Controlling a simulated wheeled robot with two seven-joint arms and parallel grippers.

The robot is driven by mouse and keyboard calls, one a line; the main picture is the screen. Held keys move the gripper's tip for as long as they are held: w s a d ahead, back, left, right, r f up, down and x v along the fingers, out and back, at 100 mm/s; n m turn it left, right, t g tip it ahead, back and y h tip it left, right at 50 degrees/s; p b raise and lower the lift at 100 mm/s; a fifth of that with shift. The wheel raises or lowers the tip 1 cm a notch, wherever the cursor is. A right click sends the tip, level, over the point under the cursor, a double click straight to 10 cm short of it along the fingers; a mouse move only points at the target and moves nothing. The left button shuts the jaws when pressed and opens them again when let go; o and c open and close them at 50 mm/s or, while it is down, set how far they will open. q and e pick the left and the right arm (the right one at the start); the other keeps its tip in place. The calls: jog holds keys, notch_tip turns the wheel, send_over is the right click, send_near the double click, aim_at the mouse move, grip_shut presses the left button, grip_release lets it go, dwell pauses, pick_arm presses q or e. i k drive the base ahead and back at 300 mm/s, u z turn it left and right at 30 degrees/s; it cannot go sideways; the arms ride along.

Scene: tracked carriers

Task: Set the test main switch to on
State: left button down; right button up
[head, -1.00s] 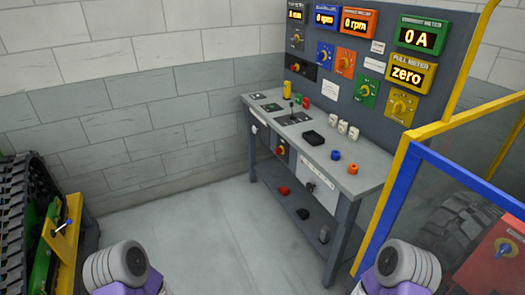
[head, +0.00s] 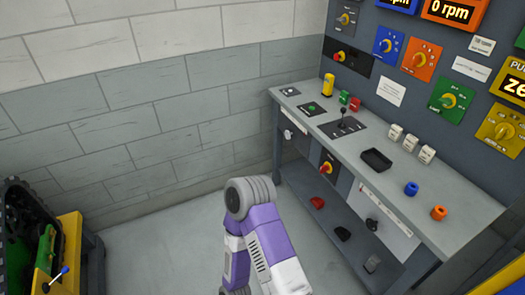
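A red-and-yellow rotary switch (head: 327,168) sits on a dark plate on the front of the grey workbench (head: 425,210), below its top. A second red-and-yellow rotary switch (head: 339,57) sits on a black plate low on the back panel. Their labels are too small to read, so I cannot tell which one is the test main switch. One of my purple and grey arms shows at the bottom middle, in front of the bench and apart from it. I cannot tell which arm it is. Neither gripper shows.
A black tray (head: 376,160), a joystick (head: 343,126), white blocks, a blue ring (head: 411,188) and an orange ring (head: 439,212) are on the benchtop. Dark and red items lie on the lower shelf. A tracked machine (head: 45,245) stands at left. The floor between is clear.

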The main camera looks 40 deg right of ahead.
aim_at(324, 168)
jog(key=z, duration=0.55)
jog(key=i, duration=1.4)
jog(key=z, duration=1.35)
jog(key=i, duration=0.15)
jog(key=z, duration=0.05)
